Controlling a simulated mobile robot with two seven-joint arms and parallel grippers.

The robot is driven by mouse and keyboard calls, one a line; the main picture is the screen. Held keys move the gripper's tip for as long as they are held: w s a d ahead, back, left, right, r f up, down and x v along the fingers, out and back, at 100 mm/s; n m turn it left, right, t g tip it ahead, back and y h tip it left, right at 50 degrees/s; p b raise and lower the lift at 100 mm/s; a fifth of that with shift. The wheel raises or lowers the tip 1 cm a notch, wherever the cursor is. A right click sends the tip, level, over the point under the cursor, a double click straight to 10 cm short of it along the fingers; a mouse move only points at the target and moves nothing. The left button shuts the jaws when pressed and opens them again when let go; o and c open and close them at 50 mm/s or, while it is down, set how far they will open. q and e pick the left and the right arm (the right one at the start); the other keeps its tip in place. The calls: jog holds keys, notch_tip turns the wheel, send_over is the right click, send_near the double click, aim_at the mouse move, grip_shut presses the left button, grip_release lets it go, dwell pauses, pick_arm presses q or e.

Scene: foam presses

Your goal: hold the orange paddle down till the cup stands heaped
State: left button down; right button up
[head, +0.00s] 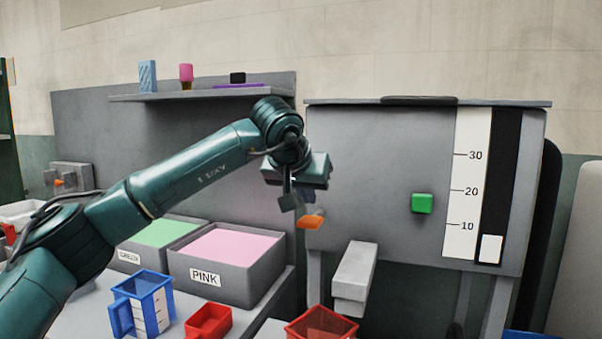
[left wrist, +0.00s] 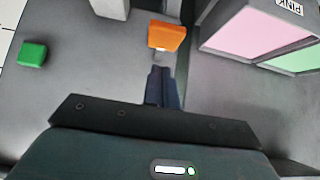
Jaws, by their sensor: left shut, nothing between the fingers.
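The orange paddle (head: 311,222) sticks out from the grey press front, left of the green button. It also shows in the left wrist view (left wrist: 167,36), just beyond my fingertips. My left gripper (head: 288,202) is shut and empty, just above and left of the paddle in the head view. In the left wrist view its closed fingers (left wrist: 162,70) point at the paddle with a small gap in the picture; contact cannot be told. A blue jug-like cup (head: 145,300) with white marks stands at the lower left. Red containers (head: 208,322) (head: 322,325) stand nearby; the right one is cut off by the frame.
The press (head: 390,170) has a green button (head: 422,203), a scale (head: 467,180) with a white marker (head: 490,249) near its bottom, and a grey block-like spout (head: 355,275). Bins of pink (head: 230,284) and green (head: 160,232) stuff stand left. A shelf (head: 200,95) hangs behind my arm.

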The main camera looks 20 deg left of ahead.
aim_at(306, 223)
pick_arm(q)
notch_tip(306, 223, down, 3)
jog(key=shift+s+r, duration=0.1)
jog(key=shift+r, duration=0.05)
jog(key=shift+f, duration=0.2)
notch_tip(306, 223, down, 2)
jog(key=shift+f+b, duration=0.15)
jog(key=shift+b, duration=0.4)
jog(key=shift+f, duration=0.35)
